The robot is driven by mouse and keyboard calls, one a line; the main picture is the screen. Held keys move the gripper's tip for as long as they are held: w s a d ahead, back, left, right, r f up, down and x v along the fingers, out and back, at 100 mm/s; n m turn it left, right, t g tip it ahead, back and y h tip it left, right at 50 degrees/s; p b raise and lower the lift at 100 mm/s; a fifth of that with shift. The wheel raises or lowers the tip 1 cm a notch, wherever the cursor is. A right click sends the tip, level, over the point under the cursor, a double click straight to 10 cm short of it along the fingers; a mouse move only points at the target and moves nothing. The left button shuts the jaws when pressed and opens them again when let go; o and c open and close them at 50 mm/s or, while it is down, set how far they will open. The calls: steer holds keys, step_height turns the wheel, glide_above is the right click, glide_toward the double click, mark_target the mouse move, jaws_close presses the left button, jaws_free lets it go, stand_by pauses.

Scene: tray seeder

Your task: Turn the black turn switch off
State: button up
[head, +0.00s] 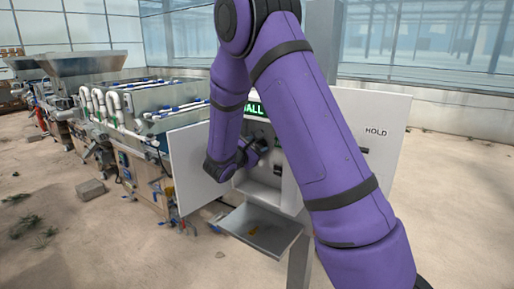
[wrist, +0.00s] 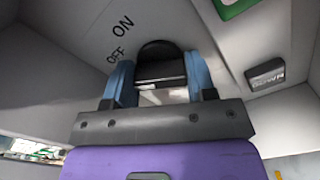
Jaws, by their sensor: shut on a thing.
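In the wrist view the black turn switch (wrist: 160,52) sits on the pale panel, between the two blue fingers of my gripper (wrist: 160,85). The fingers are shut on the switch, one on each side. The printed words ON and OFF show to the left of the switch, OFF lower and closer to it. The switch's lower part and its exact pointing direction are hard to tell. In the head view my purple arm reaches into the open control box (head: 268,190), and the arm hides the switch and the gripper there.
A white door (head: 185,165) stands open at the box's left, and a panel marked HOLD (head: 372,140) at its right. A metal shelf (head: 262,229) juts out below. A green display (head: 256,109) shows above. A black labelled part (wrist: 265,74) is right of the switch. The seeder machine stands at left.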

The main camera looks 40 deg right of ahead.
steer(key=o, duration=0.9)
steer(key=shift+o, duration=0.2)
steer(key=v, duration=1)
steer(key=shift+a, duration=0.4)
steer(key=shift+s, duration=0.15)
